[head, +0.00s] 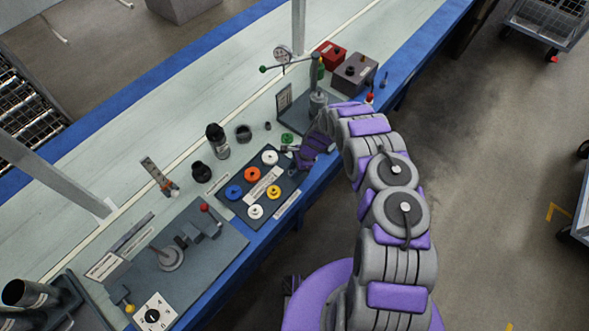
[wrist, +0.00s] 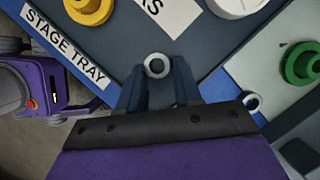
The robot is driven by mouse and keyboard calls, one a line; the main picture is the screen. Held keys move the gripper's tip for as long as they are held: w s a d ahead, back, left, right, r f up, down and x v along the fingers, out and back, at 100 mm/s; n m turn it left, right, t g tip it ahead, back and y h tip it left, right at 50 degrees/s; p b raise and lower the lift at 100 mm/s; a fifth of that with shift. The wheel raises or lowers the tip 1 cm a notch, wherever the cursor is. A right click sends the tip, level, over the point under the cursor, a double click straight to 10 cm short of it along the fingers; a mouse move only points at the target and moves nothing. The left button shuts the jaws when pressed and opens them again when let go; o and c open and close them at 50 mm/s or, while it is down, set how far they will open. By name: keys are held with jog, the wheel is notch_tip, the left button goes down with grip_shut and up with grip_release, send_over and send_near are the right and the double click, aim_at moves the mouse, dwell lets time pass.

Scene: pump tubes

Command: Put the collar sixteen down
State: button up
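My gripper (wrist: 157,72) points down over the dark stage tray in the wrist view. Its two dark fingers are closed on a small light-grey ring (wrist: 157,58), which I take to be the collar; no number is legible on it. The ring sits at the fingertips, and its height above the tray cannot be told. In the head view my gripper (head: 301,160) is at the tray's right end, and the ring is too small to make out. The stage tray (wrist: 105,45) carries white labels, a yellow piece (wrist: 88,8) and a white piece (wrist: 236,4).
A second small ring (wrist: 252,101) lies right of my gripper. A green ring (wrist: 302,63) is farther right. Orange (head: 252,174) and blue (head: 234,191) pieces sit on the tray. A press-like stand (head: 317,85) is behind my gripper. Black cylinders (head: 217,140) stand behind the tray.

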jog(key=shift+s+d+f, duration=0.1)
jog(key=shift+s+f, duration=0.5)
jog(key=shift+s, duration=0.25)
jog(key=shift+r+g, duration=0.25)
jog(key=shift+g, duration=0.05)
jog(key=s+d+r+n+h+p, duration=0.15)
jog(key=d+r, duration=0.25)
jog(key=r, duration=1)
jog(key=w+d+r+n+p, duration=0.15)
jog(key=d+r, duration=0.35)
jog(key=r, duration=1)
jog(key=s+d+r+n, duration=0.2)
jog(key=s+r+n, duration=0.2)
jog(key=s+r, duration=0.75)
jog(key=s+d+r+n+h, duration=0.1)
jog(key=s+r, duration=0.3)
jog(key=s, duration=0.5)
jog(key=s+d+r+n, duration=0.2)
jog(key=s+r+n, duration=0.2)
jog(key=s, duration=0.5)
jog(key=s+d+r+n+h, duration=0.1)
jog(key=s+r+n, duration=0.1)
jog(key=s+r, duration=0.3)
jog(key=s, duration=0.4)
jog(key=shift+s+d+n+h+b, duration=0.25)
jog(key=shift+s+n+h+b, duration=0.05)
jog(key=shift+n+h, duration=0.1)
